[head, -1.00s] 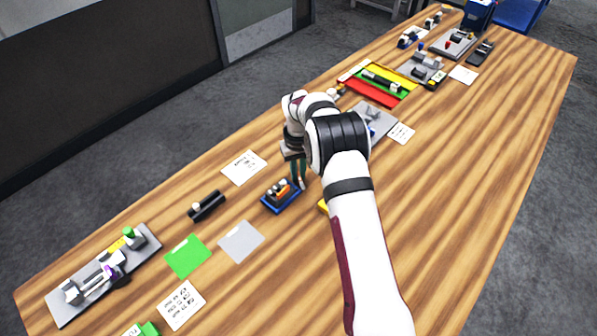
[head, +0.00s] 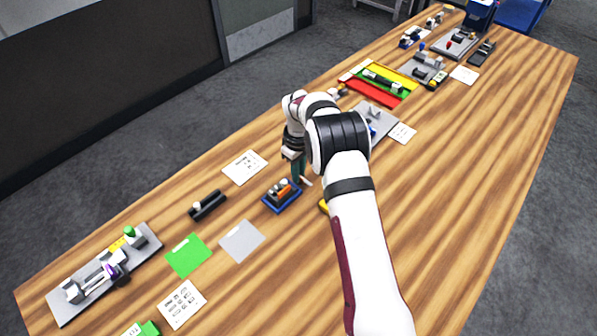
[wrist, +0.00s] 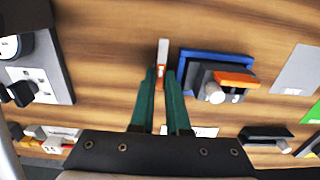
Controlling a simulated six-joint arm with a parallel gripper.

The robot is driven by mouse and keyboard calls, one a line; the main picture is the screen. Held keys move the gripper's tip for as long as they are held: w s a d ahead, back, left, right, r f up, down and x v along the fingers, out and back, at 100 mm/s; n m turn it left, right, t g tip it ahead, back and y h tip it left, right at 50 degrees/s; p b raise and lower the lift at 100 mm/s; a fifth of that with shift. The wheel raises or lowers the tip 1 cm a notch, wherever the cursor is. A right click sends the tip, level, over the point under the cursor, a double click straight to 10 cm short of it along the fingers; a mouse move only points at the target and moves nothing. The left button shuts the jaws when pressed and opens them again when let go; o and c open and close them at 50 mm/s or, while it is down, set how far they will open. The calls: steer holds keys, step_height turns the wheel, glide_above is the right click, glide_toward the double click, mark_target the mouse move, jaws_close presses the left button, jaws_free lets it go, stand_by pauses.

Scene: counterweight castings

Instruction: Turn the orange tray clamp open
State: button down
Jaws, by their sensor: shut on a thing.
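My gripper (wrist: 161,82) has its green fingers shut on a small orange piece with a white bar, which I take for the orange tray clamp (wrist: 163,52). The clamp stands just beside the blue tray (wrist: 187,66). Its white bar points away from the fingers, roughly along the tray's near side edge. The fingers hide part of the clamp. The tray holds a dark grey block with an orange bar (wrist: 236,79) and a pale round peg (wrist: 214,93). In the head view, my gripper (head: 300,182) is low at the right of the blue tray (head: 269,207).
A black block with a pale knob (head: 207,205), a green card (head: 188,256) and a grey card (head: 241,241) lie left of the tray. A grey fixture plate (wrist: 60,90) is on the other side. The table's right side is clear.

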stand_by(0.3)
steer(key=c, duration=1.2)
jaws_free()
steer(key=m, duration=0.4)
steer(key=shift+m, duration=0.3)
steer(key=m, duration=0.5)
steer(key=shift+d, duration=0.15)
step_height(320, 180, up, 16)
steer(key=r, duration=0.1)
steer(key=shift+s+d+r+m+h, duration=0.15)
steer(key=shift+s+d+r+m, duration=0.7)
steer(key=shift+s, duration=2.75)
steer(key=shift+s+d+r+m+h, duration=0.2)
steer(key=shift+s+d+r+m, duration=0.65)
steer(key=shift+s, duration=2.7)
steer(key=shift+s+d+r+m+h, duration=0.3)
steer(key=shift+s+r+m, duration=0.95)
steer(key=shift+s, duration=2.35)
